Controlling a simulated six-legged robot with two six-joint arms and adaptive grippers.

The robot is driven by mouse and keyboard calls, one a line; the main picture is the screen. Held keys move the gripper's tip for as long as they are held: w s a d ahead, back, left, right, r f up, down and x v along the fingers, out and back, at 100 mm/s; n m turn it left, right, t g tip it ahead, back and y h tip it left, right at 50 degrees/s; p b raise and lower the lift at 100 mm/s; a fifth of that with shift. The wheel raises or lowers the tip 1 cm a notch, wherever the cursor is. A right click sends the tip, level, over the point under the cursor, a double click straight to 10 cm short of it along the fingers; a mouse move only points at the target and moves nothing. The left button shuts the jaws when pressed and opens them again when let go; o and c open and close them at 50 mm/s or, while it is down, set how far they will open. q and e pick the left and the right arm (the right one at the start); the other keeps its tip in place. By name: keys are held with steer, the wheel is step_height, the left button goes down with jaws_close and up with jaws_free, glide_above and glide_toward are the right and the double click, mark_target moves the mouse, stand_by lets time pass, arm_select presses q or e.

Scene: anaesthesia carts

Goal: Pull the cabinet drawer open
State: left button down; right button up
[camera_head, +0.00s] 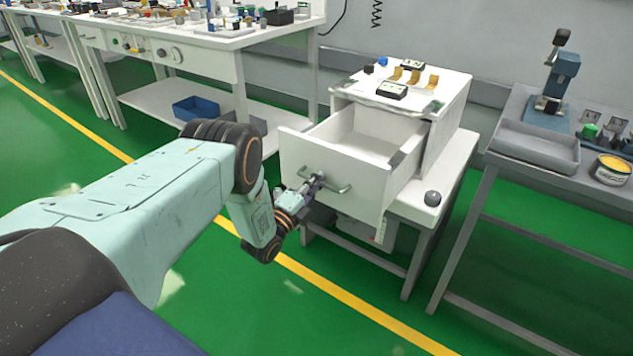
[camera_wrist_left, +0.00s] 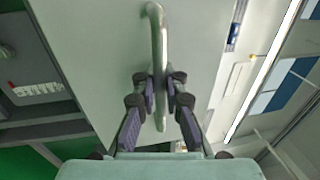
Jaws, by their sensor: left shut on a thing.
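The white cabinet (camera_head: 450,118) stands on a small white table. Its drawer (camera_head: 365,180) is pulled well out, and the empty inside shows. A metal bar handle (camera_head: 342,187) crosses the drawer front. My left gripper (camera_head: 318,180) is at the left part of this handle, with its fingers shut on the bar. In the left wrist view the handle (camera_wrist_left: 158,50) runs between the two fingers of the left gripper (camera_wrist_left: 160,85), against the pale drawer front (camera_wrist_left: 100,60). My right gripper is not in view.
Small black and tan parts (camera_head: 391,90) lie on the cabinet top. A grey bench (camera_head: 500,165) with a tray stands at right, a white workbench (camera_head: 205,42) at back left. Green floor is free in front.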

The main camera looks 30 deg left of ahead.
arm_select(q)
steer(key=c, duration=1.7)
jaws_free()
steer(key=v, duration=1.2)
steer(key=shift+a, duration=0.1)
